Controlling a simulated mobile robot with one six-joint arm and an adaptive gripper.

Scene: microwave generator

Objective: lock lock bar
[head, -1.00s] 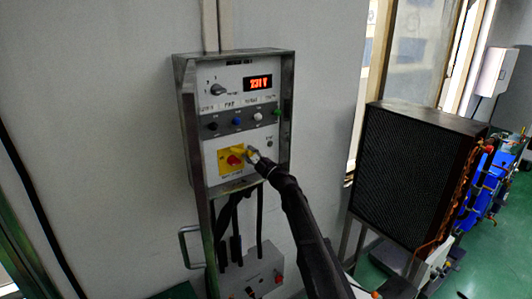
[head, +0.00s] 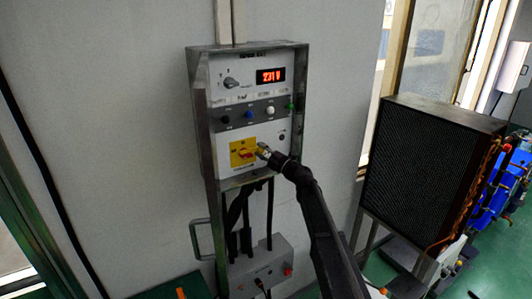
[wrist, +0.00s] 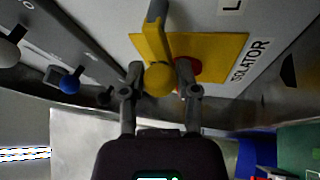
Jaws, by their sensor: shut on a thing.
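The isolator is a yellow plate (head: 236,146) with a red knob (head: 246,154) on the lower part of the panel in the head view. In the wrist view the yellow plate (wrist: 222,45) fills the top middle, with the red knob (wrist: 188,70) partly hidden behind my right finger. My gripper (wrist: 158,76) is shut on this yellow end, one finger on each side. In the head view my gripper (head: 263,151) is at the plate's right side and hides the bar.
The grey metal cabinet frame (head: 202,120) surrounds the panel. Cables hang below. A large black radiator (head: 425,170) stands to the right.

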